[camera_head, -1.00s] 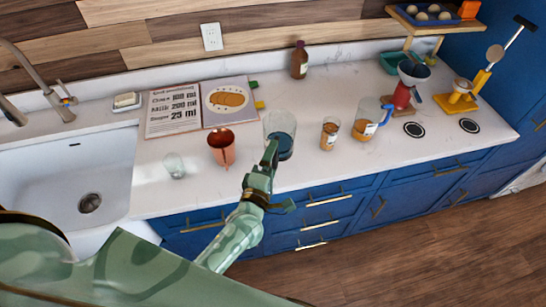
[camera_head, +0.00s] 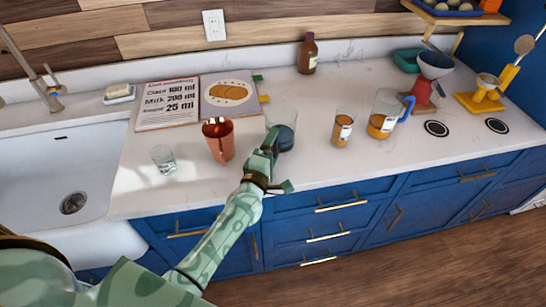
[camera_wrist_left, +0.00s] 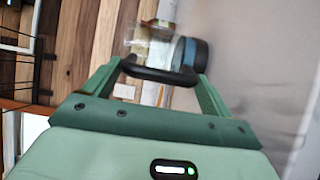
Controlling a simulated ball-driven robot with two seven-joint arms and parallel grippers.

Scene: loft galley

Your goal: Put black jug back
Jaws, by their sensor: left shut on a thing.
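The black jug (camera_head: 285,117) is a clear glass jug with a dark blue content or lower part. It stands upright near the counter's front, right of a copper mug. My left gripper (camera_head: 270,146) is at its near side, reaching over the counter edge. In the left wrist view, the black handle (camera_wrist_left: 160,75) lies between the fingers of my left gripper (camera_wrist_left: 163,76), which is shut on it. The jug's glass body (camera_wrist_left: 150,42) shows beyond the handle. Whether the jug's base touches the counter is hard to tell. My right gripper is not in view.
The copper mug (camera_head: 218,140) and a small glass (camera_head: 163,158) stand left of the jug. An amber-filled glass (camera_head: 342,130) and a blue-handled jug (camera_head: 384,114) stand right. A recipe book (camera_head: 198,98) and brown bottle (camera_head: 307,54) are behind. The counter between the bottle and amber-filled glass is clear.

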